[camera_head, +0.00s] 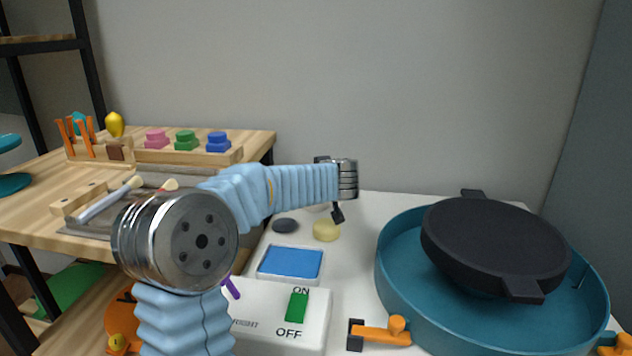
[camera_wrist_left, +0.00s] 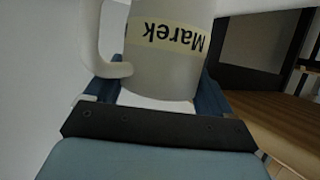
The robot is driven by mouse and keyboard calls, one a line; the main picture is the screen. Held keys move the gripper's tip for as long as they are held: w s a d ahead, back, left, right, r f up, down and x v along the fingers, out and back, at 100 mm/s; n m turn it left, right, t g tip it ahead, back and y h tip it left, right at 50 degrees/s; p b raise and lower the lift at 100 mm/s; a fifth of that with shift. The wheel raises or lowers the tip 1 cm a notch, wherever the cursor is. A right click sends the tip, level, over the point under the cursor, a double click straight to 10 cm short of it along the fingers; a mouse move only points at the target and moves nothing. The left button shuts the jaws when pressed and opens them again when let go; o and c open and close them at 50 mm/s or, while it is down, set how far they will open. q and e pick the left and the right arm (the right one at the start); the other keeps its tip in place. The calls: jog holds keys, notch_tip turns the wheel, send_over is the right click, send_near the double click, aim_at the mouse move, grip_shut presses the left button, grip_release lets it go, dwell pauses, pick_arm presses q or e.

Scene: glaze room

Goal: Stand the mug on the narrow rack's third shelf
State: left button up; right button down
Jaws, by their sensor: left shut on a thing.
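A pale grey-white mug (camera_wrist_left: 165,65) with a cream label reading "Marek" fills the upper middle of the left wrist view. The label appears upside down there, and the handle (camera_wrist_left: 95,50) is on the left. My left gripper (camera_wrist_left: 155,88) is shut on the mug, its blue fingers on either side of it. In the head view my left arm crosses the lower left; I cannot make out the mug there. A black-framed rack with wooden shelves (camera_head: 40,43) stands at the far left of the head view; I cannot tell whether it is the narrow rack. My right gripper is out of view.
A wooden worktop (camera_head: 30,208) holds tools and glaze-coloured pieces. A wooden surface (camera_wrist_left: 270,115) lies right of the mug.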

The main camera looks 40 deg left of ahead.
pick_arm(q)
jog(key=o, duration=1.3)
jog(key=shift+f, duration=0.1)
jog(key=shift+o, duration=0.2)
